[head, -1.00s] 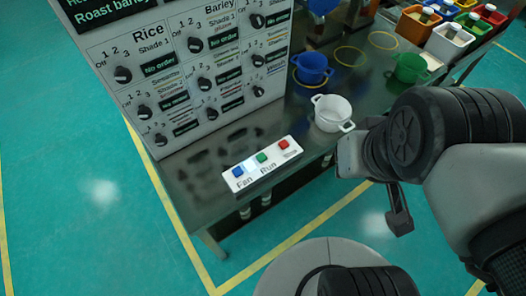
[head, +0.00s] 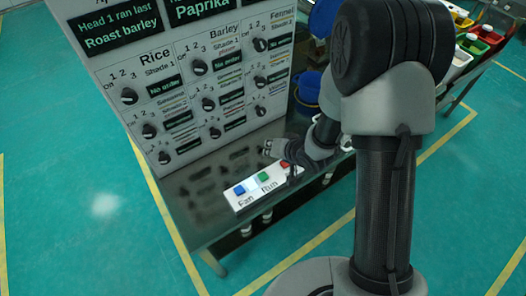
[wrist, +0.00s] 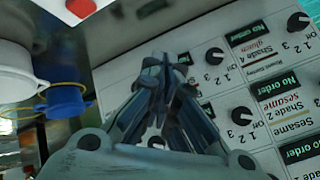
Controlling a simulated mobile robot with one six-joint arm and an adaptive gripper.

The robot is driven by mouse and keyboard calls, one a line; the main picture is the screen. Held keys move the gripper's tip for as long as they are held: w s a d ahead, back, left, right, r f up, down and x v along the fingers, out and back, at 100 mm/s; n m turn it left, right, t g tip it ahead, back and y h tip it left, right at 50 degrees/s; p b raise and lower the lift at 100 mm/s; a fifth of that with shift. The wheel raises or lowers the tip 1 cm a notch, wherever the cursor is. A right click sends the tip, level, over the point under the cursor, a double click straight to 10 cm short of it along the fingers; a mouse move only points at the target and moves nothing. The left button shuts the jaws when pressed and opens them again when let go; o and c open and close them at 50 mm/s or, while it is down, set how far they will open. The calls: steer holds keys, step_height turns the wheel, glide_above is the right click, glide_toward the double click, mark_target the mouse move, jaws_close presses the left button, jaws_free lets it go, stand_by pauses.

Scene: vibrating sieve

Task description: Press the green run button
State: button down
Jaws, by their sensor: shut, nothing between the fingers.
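The white button box (head: 236,199) lies on the dark metal table in the head view. It carries a blue button (head: 240,189) labelled Fan, the green button (head: 264,177) labelled Run, and a red button (head: 285,164) partly covered by my arm. My gripper (head: 268,147) is beyond the red button end of the box, apart from the green button. In the wrist view my gripper's fingers (wrist: 155,62) are together and empty, with the knob panel behind them. The red button (wrist: 80,7) shows at the top edge there; the green button is out of that view.
The upright knob panel (head: 139,107) stands behind the box, close to my gripper. A blue pail (head: 307,90) stands on the table; the wrist view shows a white pot (wrist: 18,82) and a blue pail (wrist: 65,99) at left. Colored bins (head: 470,42) are at the right.

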mark_target(265, 174)
steer(key=shift+s+a+f+y, duration=0.3)
steer(key=shift+a+f+y, duration=0.2)
steer(key=shift+a+f, duration=0.3)
steer(key=shift+f, duration=0.15)
step_height(265, 174, down, 9)
steer(key=b, duration=0.7)
steer(key=shift+d+r+b, duration=0.1)
steer(key=shift+r+b, duration=0.1)
steer(key=shift+b, duration=0.1)
steer(key=shift+f, duration=0.15)
stand_by(0.4)
steer(key=shift+f, duration=0.3)
steer(key=shift+f+b, duration=0.45)
steer(key=shift+b, duration=0.15)
stand_by(0.5)
steer(key=shift+r, duration=0.1)
steer(key=shift+r+p, duration=0.8)
